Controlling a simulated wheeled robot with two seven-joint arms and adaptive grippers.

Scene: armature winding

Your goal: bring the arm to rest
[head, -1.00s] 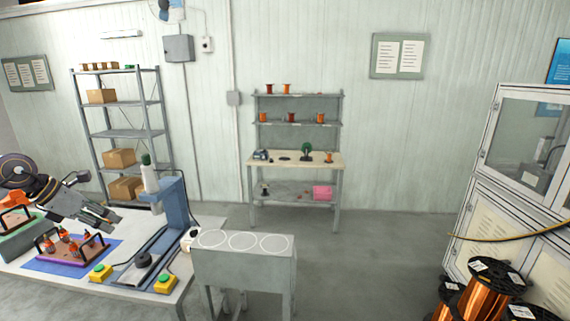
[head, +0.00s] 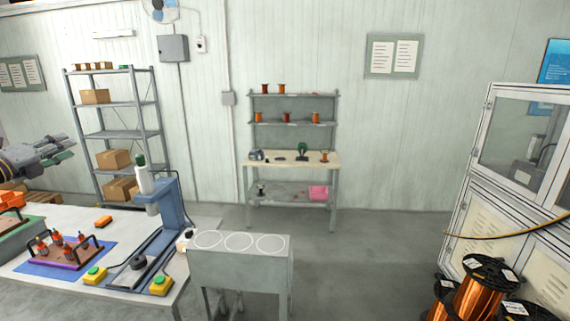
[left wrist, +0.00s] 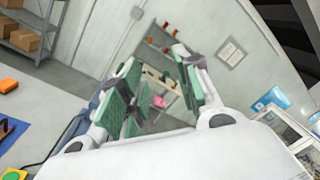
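My left gripper (head: 66,149) is at the left edge of the head view, raised above the work table (head: 60,290) and pointing right. In the left wrist view its two fingers with green pads (left wrist: 157,72) stand apart, with nothing between them. My right gripper is in neither view now.
Below my left gripper are a tray with several copper-wound parts (head: 66,250), an orange block (head: 103,222) and a blue press (head: 170,205) with yellow button boxes. A grey stand (head: 240,265) with three rings is beside the table. Open floor lies behind it.

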